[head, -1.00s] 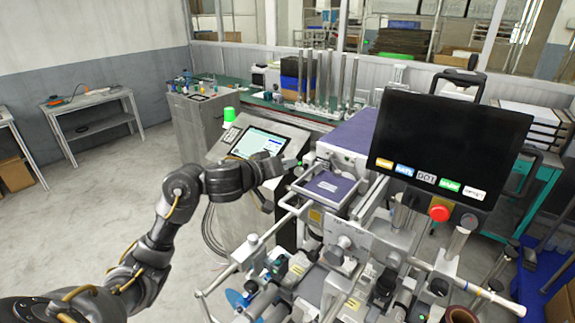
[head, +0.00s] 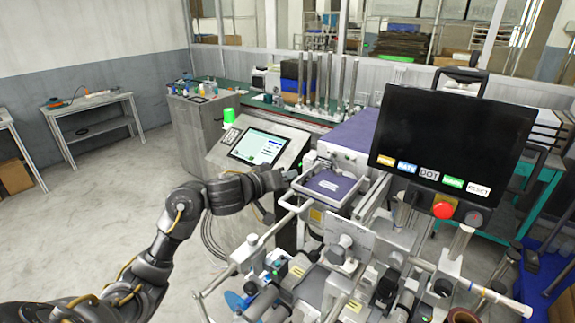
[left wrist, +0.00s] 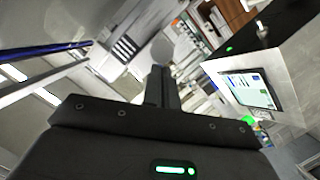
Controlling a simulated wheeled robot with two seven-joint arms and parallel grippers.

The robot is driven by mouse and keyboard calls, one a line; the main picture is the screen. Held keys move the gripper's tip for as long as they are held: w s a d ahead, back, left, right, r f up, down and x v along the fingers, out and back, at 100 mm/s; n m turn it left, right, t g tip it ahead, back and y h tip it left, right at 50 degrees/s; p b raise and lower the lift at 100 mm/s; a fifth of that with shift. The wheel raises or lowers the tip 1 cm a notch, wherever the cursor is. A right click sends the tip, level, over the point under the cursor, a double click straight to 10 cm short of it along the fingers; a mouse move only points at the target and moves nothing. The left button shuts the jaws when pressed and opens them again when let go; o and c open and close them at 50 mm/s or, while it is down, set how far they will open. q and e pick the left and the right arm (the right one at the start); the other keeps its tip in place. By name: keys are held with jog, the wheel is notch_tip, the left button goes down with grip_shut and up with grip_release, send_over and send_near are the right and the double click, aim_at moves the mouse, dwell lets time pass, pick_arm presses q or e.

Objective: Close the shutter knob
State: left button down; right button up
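My left gripper (head: 287,176) is at the left side of the machine, close to the small framed purple plate (head: 328,187). In the left wrist view its dark fingers (left wrist: 161,82) stand together as one narrow block and look shut, with nothing seen between them. A pale, blurred round shape (left wrist: 162,48) lies just past the fingertips in that view; I cannot tell if it is the shutter knob. No knob can be picked out for certain in the head view, and the gripper may hide it. My right gripper is not in view.
A tilted control panel with a lit screen (head: 258,147) stands behind my left arm. A large black monitor (head: 450,140) with a red button (head: 443,210) stands over the machine's right. Metal rods and rollers (head: 340,250) crowd the front. The floor at left is clear.

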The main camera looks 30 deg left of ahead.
pick_arm(q)
jog(key=s+a+r+p, duration=0.3)
jog(key=s+a+r, duration=0.1)
jog(key=s, duration=0.5)
jog(key=shift+a+r+p, duration=0.35)
jog(key=shift+a+r, duration=0.05)
jog(key=shift+r, duration=0.25)
jog(key=shift+s, duration=0.1)
jog(key=shift+f, duration=0.1)
